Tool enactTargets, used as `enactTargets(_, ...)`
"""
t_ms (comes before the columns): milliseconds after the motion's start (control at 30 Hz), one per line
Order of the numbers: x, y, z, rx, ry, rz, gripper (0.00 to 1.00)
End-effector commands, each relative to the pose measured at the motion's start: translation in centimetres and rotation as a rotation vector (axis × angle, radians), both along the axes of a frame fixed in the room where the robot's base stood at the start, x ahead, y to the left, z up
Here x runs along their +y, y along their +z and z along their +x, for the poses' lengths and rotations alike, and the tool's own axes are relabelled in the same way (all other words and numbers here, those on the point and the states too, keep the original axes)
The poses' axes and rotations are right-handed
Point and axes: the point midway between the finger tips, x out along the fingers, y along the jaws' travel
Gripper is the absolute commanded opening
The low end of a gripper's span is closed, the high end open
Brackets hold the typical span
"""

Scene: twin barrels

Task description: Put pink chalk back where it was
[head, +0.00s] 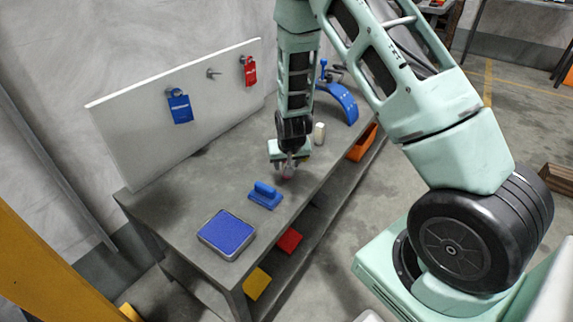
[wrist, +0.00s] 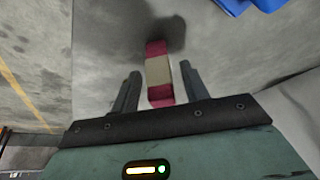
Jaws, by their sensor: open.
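The pink chalk (wrist: 155,48) is a short dark-pink stick with a beige band around its middle. In the wrist view it lies between the two fingers of my gripper (wrist: 160,88), with a gap showing on each side. In the head view my gripper (head: 288,164) points down low over the grey bench, and a small pink bit of the chalk (head: 287,174) shows under it. My gripper is open. The fingers hide most of the chalk in the head view, and I cannot tell if it touches the bench.
On the grey bench (head: 185,195) stand a blue-topped tray (head: 227,233) and a blue handled block (head: 265,194) in front, with a pale cylinder (head: 319,133) and a blue curved piece (head: 344,104) behind. A white board (head: 140,125) with hanging tags borders the left.

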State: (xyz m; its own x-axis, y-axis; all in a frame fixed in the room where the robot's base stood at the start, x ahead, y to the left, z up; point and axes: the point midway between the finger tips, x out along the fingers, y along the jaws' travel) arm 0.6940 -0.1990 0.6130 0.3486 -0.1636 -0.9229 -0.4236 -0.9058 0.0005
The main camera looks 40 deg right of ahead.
Motion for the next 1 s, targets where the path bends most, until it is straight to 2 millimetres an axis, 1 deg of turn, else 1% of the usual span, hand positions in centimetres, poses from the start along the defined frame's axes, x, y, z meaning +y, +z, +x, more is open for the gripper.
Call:
enactTargets(33,0.2,1.2,-0.3,-0.002,0.0,0.0,0.45)
enactTargets(300,1.2,6.6,-2.3,-0.003,0.003,0.0,0.45)
enactTargets(400,1.4,8.0,-2.9,-0.003,0.003,0.0,0.45)
enactTargets(567,1.7,9.4,-3.5,-0.001,0.001,-0.001,0.45)
enactTargets(633,2.2,9.9,-3.7,0.001,0.01,0.005,0.45)
enactTargets(667,2.8,10.1,-3.8,0.003,0.021,0.012,0.45)
enactTargets(733,5.2,11.1,-4.3,0.019,0.072,0.04,0.45)
enactTargets(767,6.7,11.7,-4.8,0.029,0.108,0.058,0.45)
enactTargets(800,9.1,12.6,-5.6,0.047,0.165,0.082,0.45)
enactTargets(867,13.3,14.5,-7.6,0.084,0.277,0.121,0.45)
enactTargets(900,16.2,15.8,-9.4,0.112,0.364,0.141,0.45)
enactTargets(967,19.9,17.8,-12.7,0.159,0.502,0.156,0.45)
enactTargets(1000,21.8,19.1,-15.0,0.189,0.59,0.157,0.45)
